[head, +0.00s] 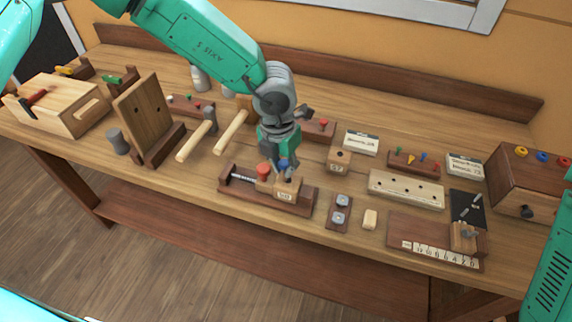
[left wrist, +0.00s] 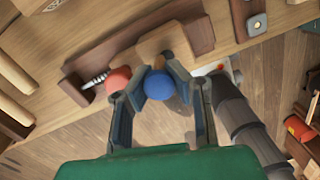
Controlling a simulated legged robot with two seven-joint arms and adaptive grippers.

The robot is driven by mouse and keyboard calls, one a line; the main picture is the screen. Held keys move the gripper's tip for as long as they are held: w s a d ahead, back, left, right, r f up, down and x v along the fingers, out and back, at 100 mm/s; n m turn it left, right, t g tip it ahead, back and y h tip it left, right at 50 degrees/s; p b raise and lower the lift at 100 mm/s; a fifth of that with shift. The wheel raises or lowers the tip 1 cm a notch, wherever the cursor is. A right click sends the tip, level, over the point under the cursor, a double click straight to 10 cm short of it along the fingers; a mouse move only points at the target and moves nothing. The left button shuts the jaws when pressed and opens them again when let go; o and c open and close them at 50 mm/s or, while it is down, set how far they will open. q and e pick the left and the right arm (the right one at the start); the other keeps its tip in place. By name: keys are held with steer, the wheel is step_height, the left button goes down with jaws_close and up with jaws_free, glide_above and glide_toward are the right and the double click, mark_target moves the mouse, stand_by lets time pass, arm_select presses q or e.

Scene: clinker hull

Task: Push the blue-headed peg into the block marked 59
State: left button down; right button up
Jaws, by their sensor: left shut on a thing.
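The blue-headed peg (head: 284,166) is at my left gripper (head: 281,158). In the left wrist view its round blue head (left wrist: 158,85) sits between the two fingers of my left gripper (left wrist: 159,76), which is shut on it. The light wooden block (head: 287,188) below it stands in a dark wooden screw vise (head: 252,195); its front number is small and looks like 59. The block also shows in the left wrist view (left wrist: 168,43). The peg's shaft is hidden, so its depth in the block cannot be told. My right gripper is out of view.
A red-headed piece (head: 263,170) is close beside the left gripper, over the vise. Another numbered block (head: 339,160) stands to the right. Two mallets (head: 232,132) lie to the left. A pale holed board (head: 405,189) lies further right.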

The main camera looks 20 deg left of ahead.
arm_select(q)
steer(key=shift+d+r, duration=0.1)
steer(key=shift+d, duration=0.4)
steer(key=shift+a+p, duration=0.35)
steer(key=shift+a, duration=0.95)
steer(key=shift+d, duration=1.25)
steer(key=shift+a, duration=0.2)
steer(key=shift+d, duration=0.9)
steer(key=shift+a+p, duration=0.4)
steer(key=shift+a, duration=0.7)
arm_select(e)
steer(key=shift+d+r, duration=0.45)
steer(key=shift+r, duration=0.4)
arm_select(q)
steer(key=shift+d, duration=0.25)
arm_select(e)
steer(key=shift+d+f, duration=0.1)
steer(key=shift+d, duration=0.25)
arm_select(q)
steer(key=shift+a, duration=0.2)
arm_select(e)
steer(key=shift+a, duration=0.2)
